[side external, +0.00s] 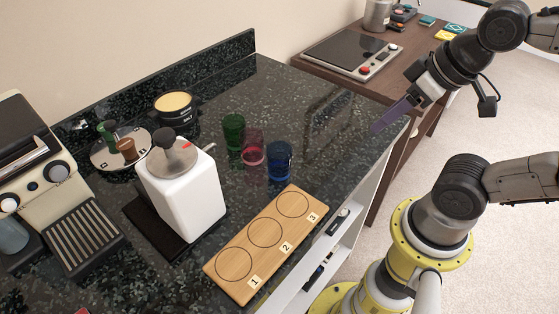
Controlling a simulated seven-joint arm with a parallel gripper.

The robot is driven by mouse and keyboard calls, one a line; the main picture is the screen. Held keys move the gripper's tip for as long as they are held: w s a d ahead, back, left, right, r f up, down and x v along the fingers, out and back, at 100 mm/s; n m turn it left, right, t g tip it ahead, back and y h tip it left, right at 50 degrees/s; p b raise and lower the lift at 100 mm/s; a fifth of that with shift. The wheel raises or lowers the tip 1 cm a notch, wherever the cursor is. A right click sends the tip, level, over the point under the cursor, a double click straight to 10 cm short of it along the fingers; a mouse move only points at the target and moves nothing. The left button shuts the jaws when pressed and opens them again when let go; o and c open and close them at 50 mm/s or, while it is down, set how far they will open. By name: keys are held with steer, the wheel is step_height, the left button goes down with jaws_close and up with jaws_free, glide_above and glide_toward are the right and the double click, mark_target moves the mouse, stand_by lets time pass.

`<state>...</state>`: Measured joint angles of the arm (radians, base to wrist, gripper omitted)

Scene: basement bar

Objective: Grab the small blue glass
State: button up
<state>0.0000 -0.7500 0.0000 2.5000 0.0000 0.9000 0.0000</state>
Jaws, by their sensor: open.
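The small blue glass (279,161) stands upright on the dark speckled counter. It is the right-hand one of a row of small coloured glasses, with a red glass (252,150) close on its left and a green glass (233,133) behind that. My gripper (391,117) is to the right of the glasses, above the counter's right edge. It is open and apart from all the glasses. Its purple-looking fingers point down and left, and the gap between them is hard to see from this side.
A wooden board (235,264) with circles numbered 1, 2 and 3 lies in front of the glasses. A white canister (184,192) stands left of them, and a coffee machine (38,170) farther left. A salt container (176,105) is behind. A brown table (395,85) holds an induction plate (340,51). The counter right of the glasses is clear.

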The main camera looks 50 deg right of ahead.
steer(key=o, duration=0.8)
steer(key=n+g+y, duration=0.2)
steer(key=n, duration=0.4)
glide_above(279, 152)
steer(key=s, duration=0.3)
step_height(279, 152, down, 7)
steer(key=shift+f, duration=0.1)
steer(key=shift+a+x, duration=0.2)
steer(key=shift+x, duration=1.25)
steer(key=shift+a+x, duration=0.15)
steer(key=shift+x, duration=1.3)
